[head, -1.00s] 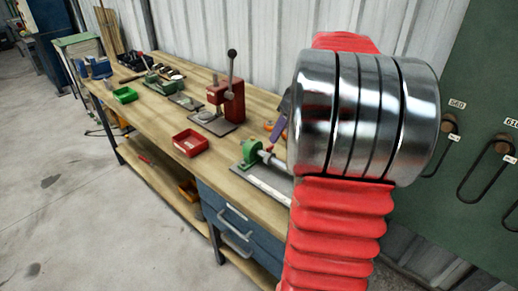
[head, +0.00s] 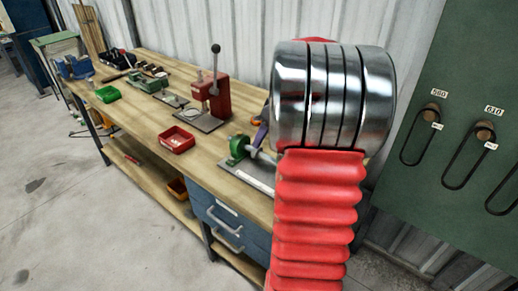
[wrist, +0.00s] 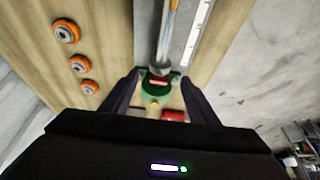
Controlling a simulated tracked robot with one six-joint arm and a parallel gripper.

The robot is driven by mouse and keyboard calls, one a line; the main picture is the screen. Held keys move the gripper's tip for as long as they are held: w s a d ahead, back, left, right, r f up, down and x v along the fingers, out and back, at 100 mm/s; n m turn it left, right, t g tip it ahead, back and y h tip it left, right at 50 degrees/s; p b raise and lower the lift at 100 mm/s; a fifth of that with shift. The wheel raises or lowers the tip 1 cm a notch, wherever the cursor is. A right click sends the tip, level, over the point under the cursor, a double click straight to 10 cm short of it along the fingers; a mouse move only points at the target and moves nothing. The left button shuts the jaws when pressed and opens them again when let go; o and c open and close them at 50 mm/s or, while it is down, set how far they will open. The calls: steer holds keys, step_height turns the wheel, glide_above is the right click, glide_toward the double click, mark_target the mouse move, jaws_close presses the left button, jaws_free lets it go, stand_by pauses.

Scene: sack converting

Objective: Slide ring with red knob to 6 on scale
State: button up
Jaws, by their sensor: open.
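In the wrist view, a green end block (wrist: 157,86) with a small red mark stands between my fingers' directions, below the grey base. A rod (wrist: 167,40) runs up from it, beside a pale scale strip (wrist: 190,38). My gripper (wrist: 155,92) is open, with nothing seen held between its fingers. In the head view the same fixture shows as a green block (head: 238,147) on a grey base plate (head: 250,175), its right part hidden behind my arm. I cannot make out the ring with the red knob or the scale's numbers. The gripper is mostly hidden there.
Several orange-rimmed wheels (wrist: 67,31) lie on the bench left of the fixture in the wrist view. A red press (head: 212,98), a red bin (head: 177,139) and a green bin (head: 108,94) stand along the bench.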

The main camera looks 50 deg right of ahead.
mark_target(259, 151)
steer(key=x, duration=0.7)
steer(key=shift+w+f, duration=0.2)
steer(key=shift+f, duration=0.15)
steer(key=shift+s, duration=0.1)
jaws_close()
